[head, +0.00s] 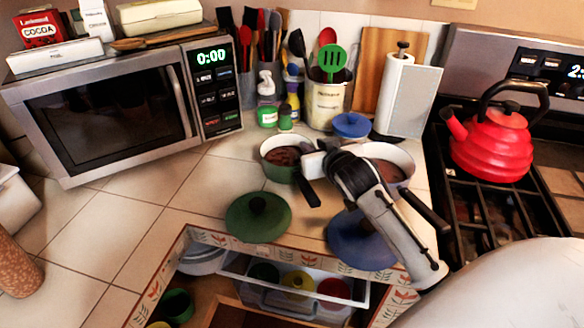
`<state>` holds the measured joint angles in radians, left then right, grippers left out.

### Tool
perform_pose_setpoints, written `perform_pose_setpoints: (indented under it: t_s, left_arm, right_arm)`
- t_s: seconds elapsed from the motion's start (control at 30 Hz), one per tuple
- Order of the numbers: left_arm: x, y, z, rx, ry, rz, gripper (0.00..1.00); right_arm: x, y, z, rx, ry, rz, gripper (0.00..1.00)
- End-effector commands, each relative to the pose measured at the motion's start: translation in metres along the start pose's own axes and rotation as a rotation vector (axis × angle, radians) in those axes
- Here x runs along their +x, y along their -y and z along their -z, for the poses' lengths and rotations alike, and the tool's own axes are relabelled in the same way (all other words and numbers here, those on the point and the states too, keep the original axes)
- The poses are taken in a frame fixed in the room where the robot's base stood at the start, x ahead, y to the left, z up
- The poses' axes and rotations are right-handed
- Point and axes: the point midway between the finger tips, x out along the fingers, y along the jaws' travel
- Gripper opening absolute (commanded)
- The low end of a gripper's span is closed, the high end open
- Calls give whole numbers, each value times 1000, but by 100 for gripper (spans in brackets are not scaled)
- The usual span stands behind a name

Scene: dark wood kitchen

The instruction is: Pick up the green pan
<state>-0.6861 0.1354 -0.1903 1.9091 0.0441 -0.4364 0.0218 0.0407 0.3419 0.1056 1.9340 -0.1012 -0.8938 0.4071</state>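The green pan (276,173) stands on the tiled counter in front of the utensils, with something brown inside. Its dark handle (307,190) points toward me. My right gripper (309,160) reaches in from the lower right and is at the pan's right side, by the base of the handle. Its fingertips are small and partly hidden, so I cannot tell whether they are open or closed on the handle. My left gripper is not in view.
A second pan (402,158) stands close on the right, partly behind my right arm. A green lid (258,217) and a blue lid (361,243) lie in front, near an open drawer (291,285). A red kettle (490,145) is on the stove. Counter left of the pans is clear.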

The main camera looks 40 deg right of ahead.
Motion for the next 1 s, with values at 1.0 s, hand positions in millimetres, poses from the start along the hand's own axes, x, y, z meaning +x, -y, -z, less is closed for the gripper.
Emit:
perform_pose_setpoints:
  t_s: [1.0]
  left_arm:
    - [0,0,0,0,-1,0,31]
  right_arm:
    - [2,2,-5,0,11,2,0]
